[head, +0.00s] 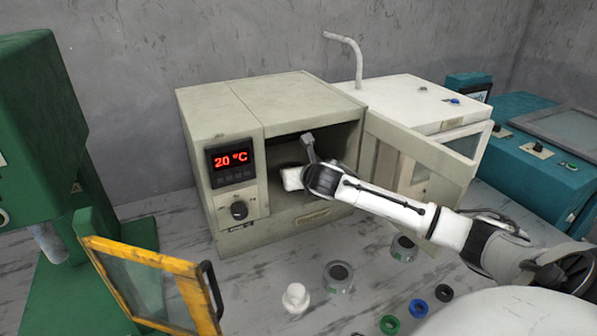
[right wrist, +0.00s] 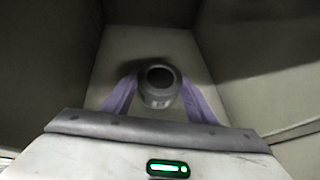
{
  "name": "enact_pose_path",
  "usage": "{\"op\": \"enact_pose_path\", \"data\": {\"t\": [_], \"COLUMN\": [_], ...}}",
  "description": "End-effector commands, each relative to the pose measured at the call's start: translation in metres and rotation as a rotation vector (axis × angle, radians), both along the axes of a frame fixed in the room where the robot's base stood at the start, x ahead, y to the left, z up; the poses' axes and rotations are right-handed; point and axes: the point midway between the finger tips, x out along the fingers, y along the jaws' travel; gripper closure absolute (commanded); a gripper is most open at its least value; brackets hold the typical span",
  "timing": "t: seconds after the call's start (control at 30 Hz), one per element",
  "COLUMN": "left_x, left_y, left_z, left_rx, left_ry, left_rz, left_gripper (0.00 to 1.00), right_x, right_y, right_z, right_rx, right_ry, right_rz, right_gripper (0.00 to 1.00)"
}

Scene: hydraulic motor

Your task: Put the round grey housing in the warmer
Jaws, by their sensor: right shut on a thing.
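The warmer (head: 237,208) is a beige box with a red 20 °C display and a knob. Its door (head: 425,155) stands open to the right. My right arm reaches in from the right, and its gripper is inside the warmer's chamber; the fingertips are hard to see in the head view. In the right wrist view, the two purple fingers of my right gripper (right wrist: 160,95) are shut on the round grey housing (right wrist: 159,98), its dark round opening showing. Chamber walls surround it. I cannot tell whether it touches the chamber floor. My left gripper is not in view.
Two more round grey parts (head: 338,277) (head: 404,249) stand on the table, with a white part (head: 296,298) and green, blue and black rings (head: 418,308). A green machine with a yellow-framed guard (head: 97,243) is at left. A teal machine (head: 530,175) is at right.

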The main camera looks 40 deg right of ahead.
Motion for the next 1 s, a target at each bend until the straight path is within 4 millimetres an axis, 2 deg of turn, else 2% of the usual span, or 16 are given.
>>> {"op": "enact_pose_path", "data": {"t": [0.17,0.2,0.3,0.67,0.83,1.0], "left_x": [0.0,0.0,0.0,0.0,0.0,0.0], "left_y": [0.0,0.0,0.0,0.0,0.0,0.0], "left_z": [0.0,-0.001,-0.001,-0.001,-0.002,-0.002], "left_rx": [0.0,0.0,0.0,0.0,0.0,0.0], "left_ry": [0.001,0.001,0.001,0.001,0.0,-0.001], "left_rz": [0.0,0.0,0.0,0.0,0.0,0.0], "left_gripper": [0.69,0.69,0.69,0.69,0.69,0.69], "right_x": [0.001,0.0,0.0,-0.001,-0.016,-0.042], "right_y": [0.0,0.0,0.0,0.001,0.009,0.022], "right_z": [0.001,-0.001,-0.001,0.001,0.01,0.026], "right_rx": [-0.001,-0.001,0.0,0.0,-0.002,-0.006], "right_ry": [-0.004,0.0,0.0,0.0,0.0,0.002], "right_rz": [0.001,0.0,0.0,0.001,0.005,0.006], "right_gripper": [0.81,0.45,0.29,0.29,0.29,0.29]}}
